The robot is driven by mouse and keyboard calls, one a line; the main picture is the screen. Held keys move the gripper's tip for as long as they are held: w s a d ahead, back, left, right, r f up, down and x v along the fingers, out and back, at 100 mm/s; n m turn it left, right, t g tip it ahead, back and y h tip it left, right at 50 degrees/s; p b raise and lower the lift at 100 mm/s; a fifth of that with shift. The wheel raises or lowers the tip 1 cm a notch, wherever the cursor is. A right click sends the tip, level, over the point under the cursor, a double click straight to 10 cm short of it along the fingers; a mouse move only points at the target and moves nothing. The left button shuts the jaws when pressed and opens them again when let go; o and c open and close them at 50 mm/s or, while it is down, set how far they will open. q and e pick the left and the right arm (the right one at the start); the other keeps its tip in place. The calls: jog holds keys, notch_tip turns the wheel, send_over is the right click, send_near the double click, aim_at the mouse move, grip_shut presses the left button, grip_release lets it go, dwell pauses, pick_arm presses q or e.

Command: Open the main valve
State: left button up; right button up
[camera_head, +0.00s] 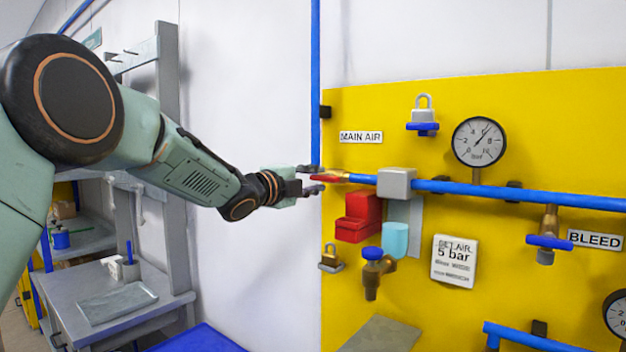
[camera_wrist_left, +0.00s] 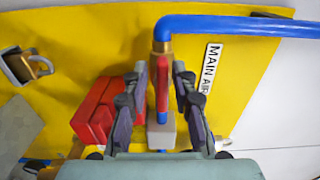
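The main valve is a small brass valve (camera_head: 341,176) with a red lever handle (camera_head: 325,179), below the MAIN AIR label (camera_head: 361,137) on the yellow panel. The handle also shows in the left wrist view (camera_wrist_left: 162,92), where it looks roughly in line with the blue pipe. My left gripper (camera_head: 313,180) is at the handle. In the left wrist view its two fingers (camera_wrist_left: 160,78) stand open on either side of the handle, with a visible gap on each side. Part of the valve body is hidden behind the handle. My right gripper is not in view.
A grey box (camera_head: 397,182) sits on the pipe right of the valve. A red lockout box (camera_head: 359,217), a padlock (camera_head: 330,258) and a blue-handled tap (camera_head: 373,262) are below. A gauge (camera_head: 479,141) is at right. A grey bench (camera_head: 110,300) stands at left.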

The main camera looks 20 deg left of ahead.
pick_arm(q)
jog(key=shift+o, duration=0.4)
jog(key=shift+r, duration=0.1)
jog(key=shift+s+a, duration=0.25)
jog(key=shift+s, duration=0.15)
jog(key=v, duration=1.1)
jog(key=shift+s+d, duration=0.1)
dwell(0.8)
